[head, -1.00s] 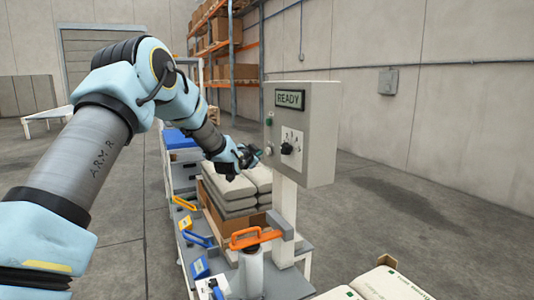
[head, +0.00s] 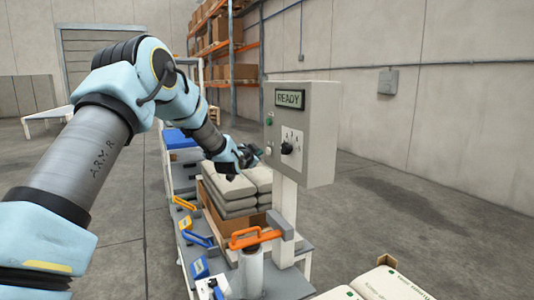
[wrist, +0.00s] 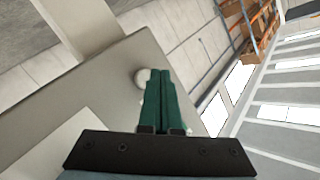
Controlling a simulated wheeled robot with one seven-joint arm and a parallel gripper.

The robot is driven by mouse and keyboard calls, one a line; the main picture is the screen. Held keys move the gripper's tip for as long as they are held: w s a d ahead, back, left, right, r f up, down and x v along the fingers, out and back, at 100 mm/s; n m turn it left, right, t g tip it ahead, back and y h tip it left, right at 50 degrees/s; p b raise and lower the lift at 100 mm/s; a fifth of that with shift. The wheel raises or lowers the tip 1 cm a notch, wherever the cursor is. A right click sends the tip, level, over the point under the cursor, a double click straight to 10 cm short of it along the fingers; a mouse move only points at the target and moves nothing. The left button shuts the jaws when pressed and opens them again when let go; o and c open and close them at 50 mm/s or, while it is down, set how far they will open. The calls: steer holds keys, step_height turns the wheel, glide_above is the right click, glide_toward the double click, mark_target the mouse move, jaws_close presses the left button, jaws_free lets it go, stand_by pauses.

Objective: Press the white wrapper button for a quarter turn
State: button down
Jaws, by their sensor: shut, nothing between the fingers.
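The control box (head: 318,135) stands on a post at the right in the head view, with a display (head: 290,99) reading READY. A small white button (head: 268,150) is on its left part, below a green button (head: 269,121) and left of a black dial (head: 288,147). My gripper (head: 259,156) is at the box's left side, close to the white button. In the wrist view, the green fingers (wrist: 160,73) are shut together and empty. The white button (wrist: 142,77) shows just left of the fingertips, partly hidden by them. Contact cannot be told.
Stacked grey sacks (head: 230,188) lie below my gripper. An orange handle (head: 255,237) stands in front of the post. Yellow and blue items (head: 200,267) lie on the cart at the lower left. The floor right of the box is clear.

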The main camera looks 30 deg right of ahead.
steer(key=shift+d, duration=0.15)
steer(key=shift+d+b, duration=0.25)
steer(key=shift+b, duration=0.1)
